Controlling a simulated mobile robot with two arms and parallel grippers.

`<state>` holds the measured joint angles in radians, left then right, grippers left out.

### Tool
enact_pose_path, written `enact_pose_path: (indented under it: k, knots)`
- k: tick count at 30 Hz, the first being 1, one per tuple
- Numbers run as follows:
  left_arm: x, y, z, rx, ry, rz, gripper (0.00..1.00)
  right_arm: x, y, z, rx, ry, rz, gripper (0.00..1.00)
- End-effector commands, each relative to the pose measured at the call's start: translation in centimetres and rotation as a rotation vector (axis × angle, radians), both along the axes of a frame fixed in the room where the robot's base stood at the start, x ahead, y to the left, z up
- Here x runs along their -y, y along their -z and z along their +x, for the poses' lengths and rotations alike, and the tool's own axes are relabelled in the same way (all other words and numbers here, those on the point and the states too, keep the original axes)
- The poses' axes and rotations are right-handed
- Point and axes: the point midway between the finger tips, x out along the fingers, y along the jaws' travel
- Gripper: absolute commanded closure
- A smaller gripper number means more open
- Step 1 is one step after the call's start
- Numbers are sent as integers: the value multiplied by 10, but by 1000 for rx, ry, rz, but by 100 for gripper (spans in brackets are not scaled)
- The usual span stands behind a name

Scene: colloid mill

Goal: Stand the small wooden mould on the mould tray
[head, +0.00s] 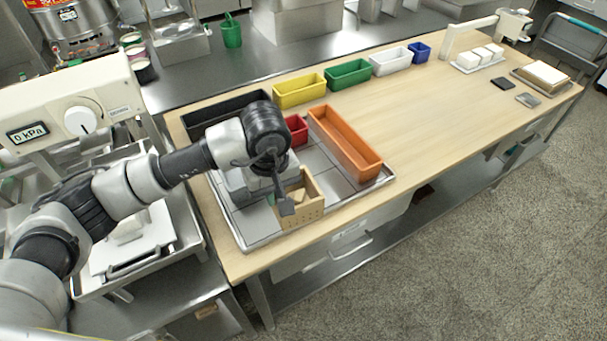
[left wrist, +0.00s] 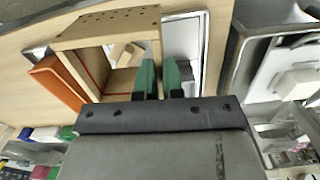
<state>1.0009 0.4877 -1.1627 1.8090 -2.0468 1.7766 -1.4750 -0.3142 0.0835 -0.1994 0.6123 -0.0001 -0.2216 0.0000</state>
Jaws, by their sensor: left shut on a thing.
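The small wooden mould (head: 308,213), an open light-wood box with small holes in its side, is at the front of the metal tray (head: 350,193). My left gripper (head: 285,206) is shut on one wall of it. In the left wrist view the green fingertips (left wrist: 161,78) straddle the wall of the mould (left wrist: 108,28), one inside and one outside. Its open side faces the wrist camera, and pale wooden pieces show through it. I cannot tell whether the mould touches the tray. My right gripper is out of view.
An orange bin (head: 345,143) and a red bin (head: 296,130) stand on the metal tray. Yellow (head: 300,91), green (head: 348,74) and white (head: 390,61) bins line the back of the wooden table. The table's middle right (head: 440,105) is clear.

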Motion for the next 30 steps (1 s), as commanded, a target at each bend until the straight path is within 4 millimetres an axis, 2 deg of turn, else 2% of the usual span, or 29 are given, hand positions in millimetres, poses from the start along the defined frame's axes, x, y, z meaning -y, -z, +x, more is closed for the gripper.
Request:
enact_pose_path:
  k: [2, 5, 11, 15, 19, 24, 30]
  knots:
    - [13, 7, 6, -7, -53, -3, 100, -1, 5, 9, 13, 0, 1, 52]
    - [14, 10, 10, -12, -91, -1, 100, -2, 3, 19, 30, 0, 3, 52]
    - [-24, 30, 16, -16, -103, 3, 100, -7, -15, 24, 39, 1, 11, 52]
    - [-56, 49, 21, -15, -101, 3, 100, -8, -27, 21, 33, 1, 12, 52]
    - [-80, 64, 26, -13, -98, 2, 100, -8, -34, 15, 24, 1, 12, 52]
    - [-94, 75, 29, -10, -93, -1, 100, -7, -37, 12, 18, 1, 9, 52]
    - [-95, 98, 28, -15, -93, 0, 100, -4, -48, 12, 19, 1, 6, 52]
